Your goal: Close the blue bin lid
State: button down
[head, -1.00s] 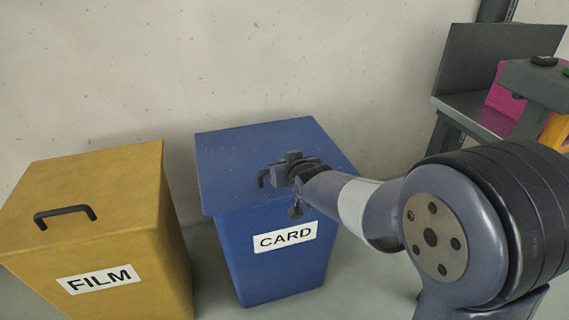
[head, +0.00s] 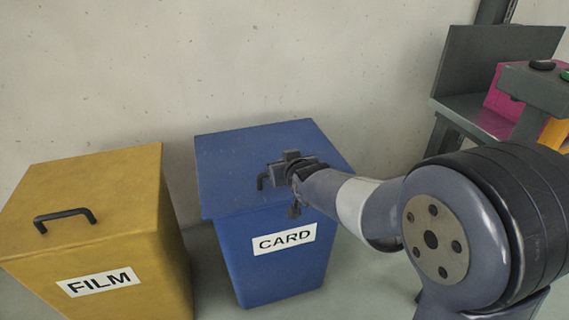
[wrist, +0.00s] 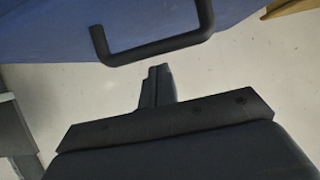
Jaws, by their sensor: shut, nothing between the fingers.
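The blue bin (head: 270,275) stands against the wall with a CARD label on its front. Its blue lid (head: 235,165) lies over the top, flat or nearly so; I cannot tell whether a small gap is left at the front. The lid's dark handle (head: 261,182) is partly hidden behind my gripper (head: 284,168). In the wrist view the handle (wrist: 158,48) and blue lid (wrist: 65,30) show at the top. My gripper (wrist: 158,72) is shut and empty, with its tips close to the handle's bar but not around it. Contact with the lid is unclear.
A yellow bin (head: 100,215) with a FILM label and its lid down stands close on the left. A dark bench (head: 475,115) with a pink box (head: 503,101) is at the right. Bare floor shows between the blue bin and the bench.

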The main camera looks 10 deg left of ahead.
jog(key=s+d+r+p, duration=0.1)
jog(key=s+d, duration=0.3)
jog(key=s, duration=0.4)
jog(key=shift+s+r, duration=0.2)
jog(key=w+a, duration=0.1)
jog(key=w, duration=0.2)
jog(key=w+a+b, duration=0.1)
jog(key=w, duration=0.1)
jog(key=w+a+f+b, duration=0.1)
jog(key=w+a, duration=0.1)
jog(key=w, duration=0.1)
jog(key=shift+w, duration=0.3)
jog(key=shift+s+d+f+b, duration=0.1)
jog(key=shift+f+b, duration=0.1)
jog(key=shift+f, duration=0.2)
jog(key=shift+s+f+b, duration=0.1)
jog(key=shift+f+b, duration=0.05)
jog(key=shift+f, duration=0.25)
jog(key=shift+f, duration=0.1)
